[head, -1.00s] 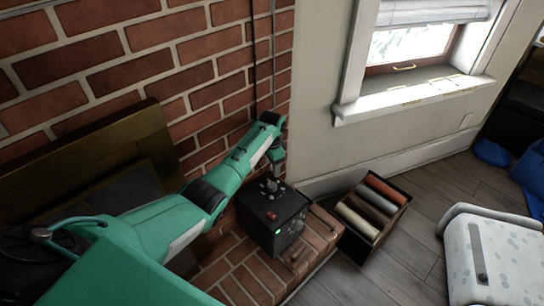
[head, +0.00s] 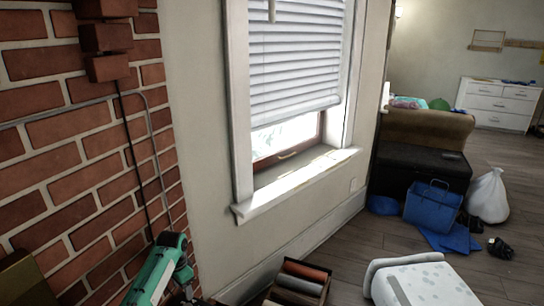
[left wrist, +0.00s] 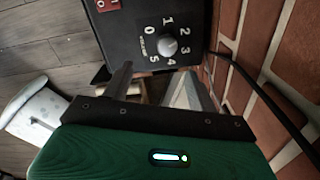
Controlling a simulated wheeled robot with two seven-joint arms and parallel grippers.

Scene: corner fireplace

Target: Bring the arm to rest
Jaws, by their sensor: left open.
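My left arm (head: 160,268) is green and comes up at the bottom left of the head view, in front of the brick wall. Its hand is cut off or hidden there. Just beyond the fingertips is a black control box (left wrist: 128,32) with a numbered dial (left wrist: 167,46) and a red switch (left wrist: 107,4). I cannot tell whether a finger touches the box. My right gripper is in neither view.
A brick wall (head: 75,150) with a hanging cable stands close on the left. A box of rolls (head: 300,281) lies on the floor below the window (head: 293,80). A white speckled seat (head: 425,287), a blue bag (head: 432,204) and a white sack (head: 489,197) are to the right.

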